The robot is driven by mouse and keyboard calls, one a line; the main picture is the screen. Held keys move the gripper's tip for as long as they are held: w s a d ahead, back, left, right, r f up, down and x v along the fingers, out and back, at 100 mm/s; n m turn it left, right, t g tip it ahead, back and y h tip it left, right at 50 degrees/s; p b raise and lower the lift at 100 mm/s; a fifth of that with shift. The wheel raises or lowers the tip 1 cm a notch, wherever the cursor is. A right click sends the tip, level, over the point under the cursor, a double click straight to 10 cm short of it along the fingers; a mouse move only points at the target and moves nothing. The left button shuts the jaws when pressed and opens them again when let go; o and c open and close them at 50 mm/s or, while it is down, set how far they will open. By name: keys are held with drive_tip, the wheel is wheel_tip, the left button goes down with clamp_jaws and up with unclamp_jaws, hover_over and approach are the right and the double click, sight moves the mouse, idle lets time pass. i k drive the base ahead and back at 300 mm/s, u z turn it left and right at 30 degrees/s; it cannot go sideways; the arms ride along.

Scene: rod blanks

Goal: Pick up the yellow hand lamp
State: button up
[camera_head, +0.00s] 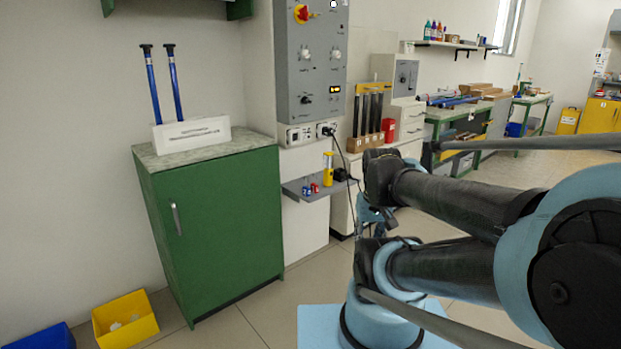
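The yellow hand lamp (328,169) stands upright on a small grey wall shelf (296,188) below the grey control panel. It is a slim yellow cylinder with a darker band. A black object (340,175) with a cable sits close to its right; I cannot tell if they touch. My arm fills the right of the view, to the right of the lamp and nearer the camera. I cannot make out my gripper's fingers anywhere in the picture. Nothing appears to be held around the lamp.
Small red and blue items (311,189) lie on the shelf left of the lamp. A green cabinet (222,225) stands left of the shelf. A black cable hangs from the wall socket (326,130). A yellow bin (126,320) is on the floor. Floor before the shelf is clear.

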sight(327, 181)
drive_tip(key=u, duration=0.05)
drive_tip(key=i, duration=1)
